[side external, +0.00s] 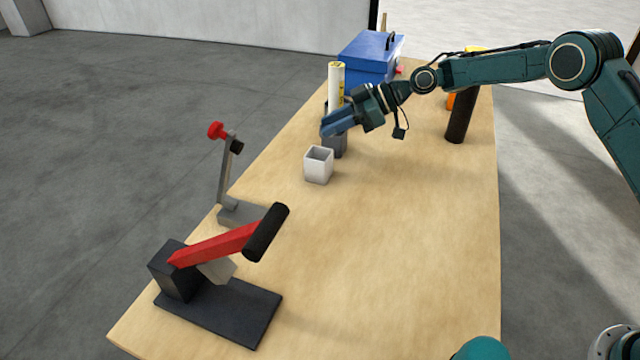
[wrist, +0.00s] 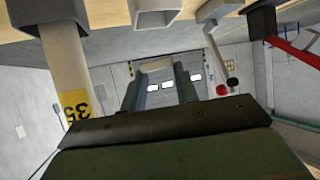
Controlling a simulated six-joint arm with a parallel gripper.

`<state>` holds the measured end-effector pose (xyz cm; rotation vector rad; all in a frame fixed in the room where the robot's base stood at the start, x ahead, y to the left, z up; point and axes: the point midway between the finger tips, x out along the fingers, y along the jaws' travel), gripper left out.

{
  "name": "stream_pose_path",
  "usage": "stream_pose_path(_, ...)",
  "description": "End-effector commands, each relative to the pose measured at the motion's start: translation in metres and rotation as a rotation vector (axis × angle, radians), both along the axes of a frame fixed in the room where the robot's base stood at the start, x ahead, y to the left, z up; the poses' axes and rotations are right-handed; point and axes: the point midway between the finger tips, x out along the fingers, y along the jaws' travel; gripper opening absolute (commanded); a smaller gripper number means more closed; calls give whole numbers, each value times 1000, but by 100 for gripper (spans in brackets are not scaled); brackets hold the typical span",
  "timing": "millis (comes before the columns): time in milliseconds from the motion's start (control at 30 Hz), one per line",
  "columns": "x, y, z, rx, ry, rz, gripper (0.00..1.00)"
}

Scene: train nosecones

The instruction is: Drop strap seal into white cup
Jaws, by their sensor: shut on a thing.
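The white cup (side external: 318,170) is a small square open box standing upright on the table. In the wrist view it shows upside down at the top edge (wrist: 157,18). My gripper (side external: 328,125) is above and slightly behind the cup in the side view, pointing left and apart from it. In the wrist view the two fingers (wrist: 160,72) are close together with a small pale beige piece (wrist: 156,64) between their tips. This seems to be the strap seal, but its shape is hard to make out. The seal cannot be made out in the side view.
A dark grey cup (side external: 341,146) stands just behind the white cup, below my gripper. A pale roll with a yellow label (side external: 336,82) rises close behind. A blue toolbox (side external: 366,60) and black cylinder (side external: 461,116) stand farther back. A red-handled press (side external: 215,243) stands in front; the right side is clear.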

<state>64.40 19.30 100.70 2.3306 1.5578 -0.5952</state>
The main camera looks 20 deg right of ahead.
Motion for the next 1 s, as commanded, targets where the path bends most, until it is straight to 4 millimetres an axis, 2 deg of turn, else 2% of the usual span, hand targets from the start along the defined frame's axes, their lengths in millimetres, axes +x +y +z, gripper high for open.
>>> stream_pose_path(233, 0, 0, 0, 0, 0, 0, 1)
stream_pose_path(267, 0, 0, 0, 0, 0, 0, 36)
stream_pose_path(367, 0, 0, 0, 0, 0, 0, 55)
stream_pose_path(767, -1, -2, 1, 0, 0, -1, 55)
stream_pose_path(1000, -6, -16, 9, -1, -1, -3, 55)
